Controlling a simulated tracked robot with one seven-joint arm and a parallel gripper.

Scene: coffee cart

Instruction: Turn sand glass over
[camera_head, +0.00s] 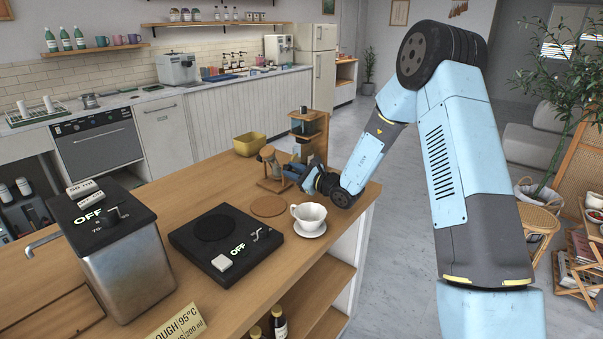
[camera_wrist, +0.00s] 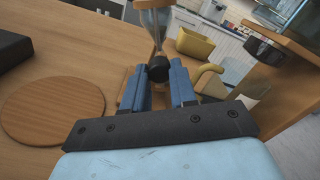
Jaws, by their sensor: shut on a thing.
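The sand glass (camera_wrist: 158,24) shows in the wrist view as a clear glass with sand in it, joined to a round dark knob (camera_wrist: 158,69). My gripper (camera_wrist: 159,82) has its two blue fingers on either side of the knob, shut on the sand glass. The top of the glass is cut off by the picture edge. In the head view, my gripper (camera_head: 291,171) is low over the counter beside a small wooden stand (camera_head: 273,184); the fingers hide part of it.
A yellow container (camera_head: 249,144) and a wooden dispenser tower (camera_head: 309,128) stand close behind my gripper. A round wooden coaster (camera_wrist: 55,110) lies to its left. A white cup (camera_head: 308,215) on a saucer and a black scale-like plate (camera_head: 226,238) are nearer.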

